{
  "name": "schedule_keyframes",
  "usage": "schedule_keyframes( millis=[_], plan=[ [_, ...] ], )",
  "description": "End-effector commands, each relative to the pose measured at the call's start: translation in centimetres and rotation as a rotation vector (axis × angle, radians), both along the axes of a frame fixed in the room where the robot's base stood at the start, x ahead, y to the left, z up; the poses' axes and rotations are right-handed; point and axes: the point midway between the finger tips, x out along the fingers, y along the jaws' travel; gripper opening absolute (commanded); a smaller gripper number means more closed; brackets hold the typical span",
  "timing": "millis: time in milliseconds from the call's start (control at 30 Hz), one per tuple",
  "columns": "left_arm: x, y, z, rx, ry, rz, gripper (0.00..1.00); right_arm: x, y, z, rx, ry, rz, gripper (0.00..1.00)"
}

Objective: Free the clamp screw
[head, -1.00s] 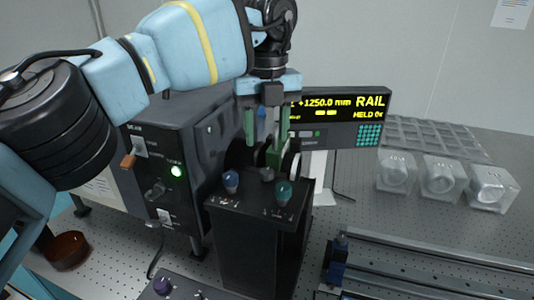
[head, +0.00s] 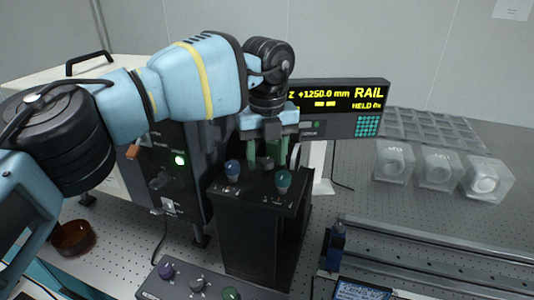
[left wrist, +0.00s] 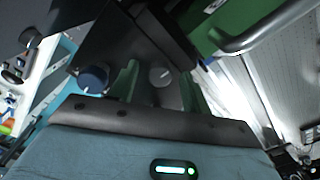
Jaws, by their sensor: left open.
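A black box (head: 255,235) stands at the centre of the head view, with a blue knob (head: 232,171) and a green knob (head: 283,181) on top. In the left wrist view a grey knob (left wrist: 160,77) with a white mark sits near the blue knob (left wrist: 93,79). I cannot tell by any label which part is the clamp screw. My left gripper (head: 268,160) is open, pointing down over the box top. Its green fingers stand on either side of the grey knob in the wrist view, with no clear contact. My right gripper is not in view.
A dark control unit (head: 175,165) with a lit green lamp stands left of the box. A RAIL display (head: 340,105) is behind. Metal rails (head: 430,245) lie at right, clear cases (head: 440,168) behind them. A knob panel (head: 190,285) is in front.

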Motion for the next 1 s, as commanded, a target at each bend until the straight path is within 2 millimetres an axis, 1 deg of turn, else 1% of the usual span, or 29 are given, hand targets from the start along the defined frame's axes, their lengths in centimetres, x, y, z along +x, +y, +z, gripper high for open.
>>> schedule_keyframes(
  millis=[133, 467, 767, 1000],
  plan=[
    [0.01, 0.01, -0.01, 0.0, 0.0, 0.0, 0.46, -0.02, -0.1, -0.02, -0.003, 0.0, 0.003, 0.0],
    [0.0, 0.02, 0.02, 0.001, 0.0, 0.0, 0.03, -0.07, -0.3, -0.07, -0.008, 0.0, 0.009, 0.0],
    [0.01, 0.02, 0.08, 0.0, 0.0, -0.035, 0.03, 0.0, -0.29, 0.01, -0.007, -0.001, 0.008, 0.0],
    [0.04, 0.03, 0.11, 0.001, -0.001, -0.167, 0.03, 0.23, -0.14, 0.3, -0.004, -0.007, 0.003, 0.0]
  ],
)
